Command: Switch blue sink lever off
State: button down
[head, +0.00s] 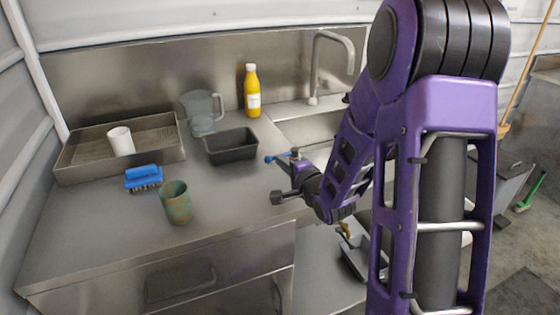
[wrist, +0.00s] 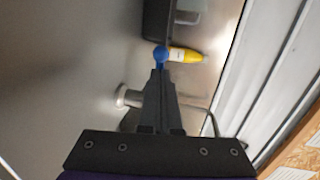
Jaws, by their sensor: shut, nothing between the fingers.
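The blue sink lever (head: 277,157) shows in the head view at the counter edge near the sink, beside a small grey metal fitting (head: 295,153). My gripper (head: 288,166) is close to it on its near side, partly hidden among my arm parts. In the wrist view my gripper (wrist: 160,74) is shut and empty, its fingers pointing up the picture. The round blue lever end (wrist: 160,55) appears right at the fingertips; I cannot tell whether they touch. The grey fitting (wrist: 127,96) stands left of the fingers. The lever's shaft is mostly hidden.
The sink basin (head: 312,128) and tap (head: 316,70) lie behind my arm. A black tub (head: 231,146), yellow bottle (head: 252,92), clear jug (head: 202,112), blue brush (head: 143,178), green cup (head: 177,203) and metal tray (head: 75,163) stand on the counter.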

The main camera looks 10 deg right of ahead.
dwell(0.3)
jog(key=shift+w+a, duration=0.2)
jog(key=shift+w, duration=0.25)
jog(key=shift+r, duration=0.15)
jog(key=shift+a, duration=0.1)
jog(key=shift+s, duration=0.15)
